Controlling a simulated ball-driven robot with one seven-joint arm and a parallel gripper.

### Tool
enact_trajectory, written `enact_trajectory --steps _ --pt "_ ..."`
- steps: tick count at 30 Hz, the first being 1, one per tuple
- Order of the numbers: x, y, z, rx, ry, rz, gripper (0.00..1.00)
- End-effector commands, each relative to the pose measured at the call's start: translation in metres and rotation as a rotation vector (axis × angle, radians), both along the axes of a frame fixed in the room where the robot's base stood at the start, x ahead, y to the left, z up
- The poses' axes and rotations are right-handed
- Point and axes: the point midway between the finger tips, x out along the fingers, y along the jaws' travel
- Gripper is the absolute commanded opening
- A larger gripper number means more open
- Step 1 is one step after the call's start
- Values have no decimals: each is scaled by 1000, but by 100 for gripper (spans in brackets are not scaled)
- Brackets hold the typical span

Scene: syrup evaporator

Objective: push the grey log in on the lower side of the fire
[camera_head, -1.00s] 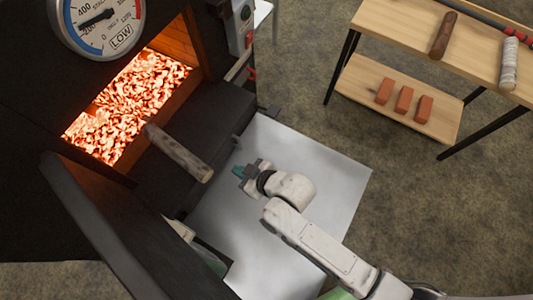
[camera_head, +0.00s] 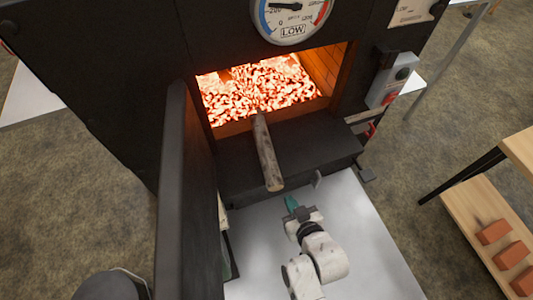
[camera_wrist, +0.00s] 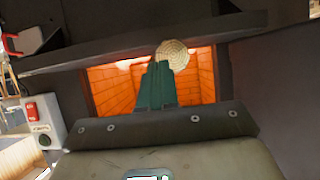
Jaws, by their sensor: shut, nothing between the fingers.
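The grey-brown log (camera_head: 267,152) lies with its far end at the mouth of the firebox and its near end sticking out over the black sill. The fire (camera_head: 262,90) is a bed of glowing embers behind it; which side is lower is hard to tell. My gripper (camera_head: 291,203), with teal fingers, is shut and empty, just short of the log's near end and slightly right of it. In the wrist view, the fingers (camera_wrist: 158,66) point at the log's round pale end (camera_wrist: 173,54) and overlap its edge. Contact cannot be told.
The open black door (camera_head: 185,190) stands left of the opening. A dark sill (camera_head: 310,145) runs below it. A gauge (camera_head: 292,18) above reads LOW. A switch box (camera_head: 391,82) is at right. A shelf with several red bricks (camera_head: 511,254) stands far right. The pale floor plate (camera_head: 365,255) is clear.

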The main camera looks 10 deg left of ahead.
Motion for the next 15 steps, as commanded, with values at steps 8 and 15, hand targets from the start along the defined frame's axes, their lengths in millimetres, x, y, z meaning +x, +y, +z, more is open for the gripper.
enact_trajectory --steps 8,15 --pt "17 11 -19 1 -1 0 0" --pt "33 22 -27 0 -2 0 0"
